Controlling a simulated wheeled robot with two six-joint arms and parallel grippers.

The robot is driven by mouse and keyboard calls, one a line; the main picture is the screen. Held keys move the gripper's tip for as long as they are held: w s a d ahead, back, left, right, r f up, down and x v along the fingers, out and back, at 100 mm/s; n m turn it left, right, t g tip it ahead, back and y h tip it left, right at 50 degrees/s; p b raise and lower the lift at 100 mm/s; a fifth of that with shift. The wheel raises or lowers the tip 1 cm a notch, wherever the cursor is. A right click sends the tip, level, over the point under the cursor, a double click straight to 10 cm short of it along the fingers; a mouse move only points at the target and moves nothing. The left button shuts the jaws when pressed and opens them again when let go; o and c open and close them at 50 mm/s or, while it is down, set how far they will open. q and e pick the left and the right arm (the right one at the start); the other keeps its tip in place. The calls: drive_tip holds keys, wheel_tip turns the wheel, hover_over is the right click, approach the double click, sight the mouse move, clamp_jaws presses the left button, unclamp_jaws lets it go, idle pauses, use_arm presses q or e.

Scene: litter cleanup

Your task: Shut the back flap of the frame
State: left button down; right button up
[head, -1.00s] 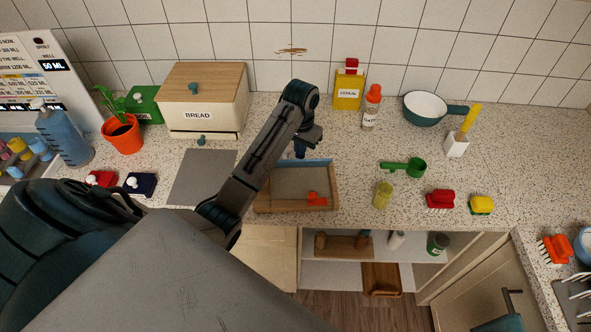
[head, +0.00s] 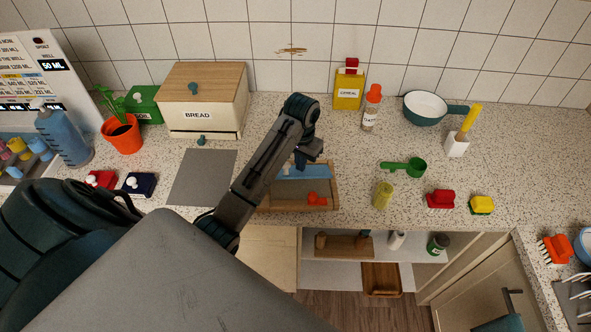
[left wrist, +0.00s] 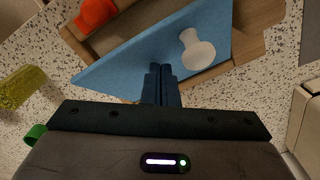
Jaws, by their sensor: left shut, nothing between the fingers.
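The wooden frame (head: 332,186) lies on the counter, with an orange piece (head: 318,199) near its front right. Its blue back flap (head: 318,171) leans forward over the back of the frame and covers part of its inside. In the left wrist view the flap (left wrist: 135,57) is a blue panel with a white knob (left wrist: 196,50). My left gripper (head: 301,166) is shut and empty at the flap's back side. In the left wrist view its fingertips (left wrist: 160,70) overlap the flap; they look close to or against it. My right gripper is not in view.
A grey mat (head: 203,177) and bread box (head: 205,110) stand left of the frame. The counter behind the frame is mostly clear. An open shelf (head: 345,246) lies below the counter's front edge.

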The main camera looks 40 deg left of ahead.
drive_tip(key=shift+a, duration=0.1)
use_arm(q)
drive_tip(key=shift+s+d+f, duration=0.25)
drive_tip(key=shift+s+f, duration=0.15)
drive_tip(key=shift+f, duration=0.1)
drive_tip(key=shift+s+d, duration=0.1)
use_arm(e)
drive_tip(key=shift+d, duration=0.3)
use_arm(q)
drive_tip(key=shift+f, duration=0.15)
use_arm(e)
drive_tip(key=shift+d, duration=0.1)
use_arm(q)
drive_tip(key=shift+s+d+f, duration=0.2)
drive_tip(key=shift+f, duration=0.25)
